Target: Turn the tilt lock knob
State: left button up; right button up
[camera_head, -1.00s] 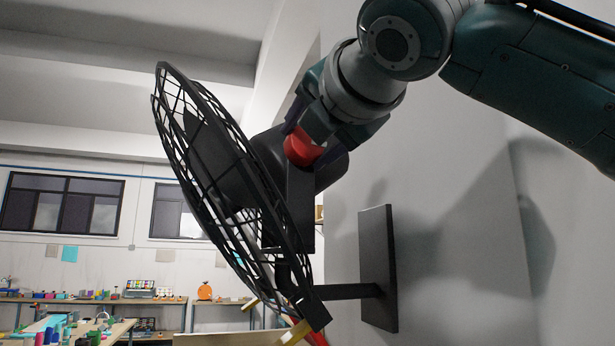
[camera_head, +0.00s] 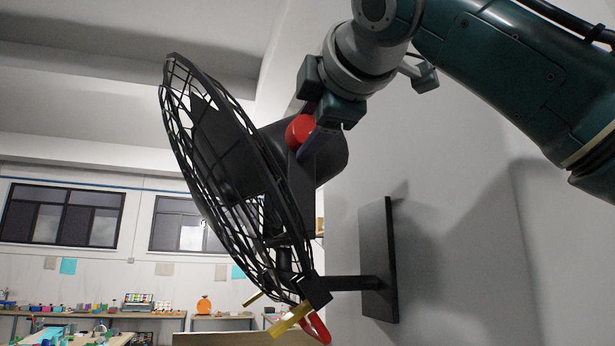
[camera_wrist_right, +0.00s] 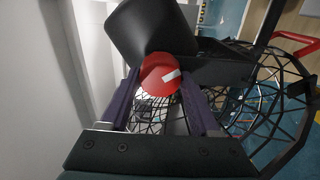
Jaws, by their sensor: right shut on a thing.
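The red tilt lock knob (camera_head: 300,130) sits on the side of the black wall fan (camera_head: 232,165), beside its motor housing. In the right wrist view the knob (camera_wrist_right: 160,75) shows a white mark on its face. My right gripper (camera_head: 312,135) comes down from the upper right and is shut on the knob; its two dark fingers lie on either side of it in the right wrist view (camera_wrist_right: 160,97). The fan's cage faces left and is tilted. My left gripper is not in view.
The fan hangs from a black wall plate (camera_head: 377,260) by a short arm. A yellow and red part (camera_head: 300,322) is at the cage's lower end. The grey wall is close on the right. Workbenches (camera_head: 100,315) with small items stand far back under windows.

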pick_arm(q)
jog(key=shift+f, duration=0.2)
pick_arm(e)
jog(key=shift+m, duration=0.5)
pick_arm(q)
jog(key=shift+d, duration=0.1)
pick_arm(e)
jog(key=o, duration=1.4)
jog(key=shift+c, duration=0.2)
